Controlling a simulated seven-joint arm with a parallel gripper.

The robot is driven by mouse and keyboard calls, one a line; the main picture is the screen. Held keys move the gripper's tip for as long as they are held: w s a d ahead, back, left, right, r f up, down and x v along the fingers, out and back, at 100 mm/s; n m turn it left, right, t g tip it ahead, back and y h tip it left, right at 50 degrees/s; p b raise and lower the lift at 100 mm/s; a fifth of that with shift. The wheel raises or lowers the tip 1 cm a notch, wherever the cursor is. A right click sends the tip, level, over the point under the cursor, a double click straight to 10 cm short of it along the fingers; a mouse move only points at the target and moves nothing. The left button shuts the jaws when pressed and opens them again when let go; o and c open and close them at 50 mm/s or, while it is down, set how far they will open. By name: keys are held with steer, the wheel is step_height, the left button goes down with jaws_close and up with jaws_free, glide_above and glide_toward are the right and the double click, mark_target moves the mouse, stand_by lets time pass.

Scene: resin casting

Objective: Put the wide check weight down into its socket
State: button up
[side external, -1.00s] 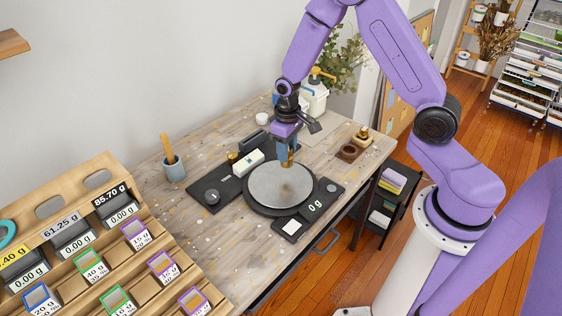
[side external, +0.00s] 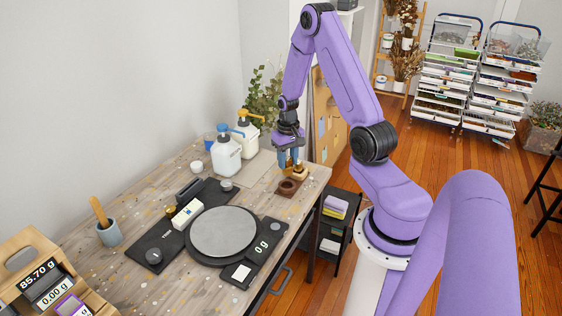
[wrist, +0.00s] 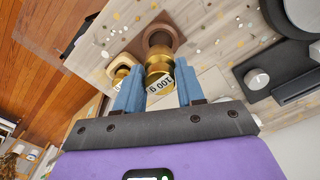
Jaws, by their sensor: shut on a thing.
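My gripper (side external: 290,163) is shut on a brass check weight (wrist: 158,74) labelled 100 g; its blue fingers are on either side of it in the wrist view. The weight is hard to make out in the side view. A brown block with a dark round socket (side external: 287,186) lies near the table's right end, just below my gripper. In the wrist view the socket (wrist: 158,38) shows beyond the weight and looks empty. The weight appears above the table; I cannot tell its exact height or whether it is centred over the socket.
A pale wooden block with another brass weight (side external: 299,171) stands close beside the socket block. The scale with a round grey plate (side external: 223,231) reads 0 g and its plate is bare. Pump bottles (side external: 227,155) stand behind. The table's right edge is close.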

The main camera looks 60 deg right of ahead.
mark_target(287, 174)
steer(key=shift+f, duration=2.1)
steer(key=shift+f, duration=1.2)
stand_by(0.4)
steer(key=o, duration=1.1)
steer(key=shift+o, duration=0.2)
steer(key=shift+r, duration=0.15)
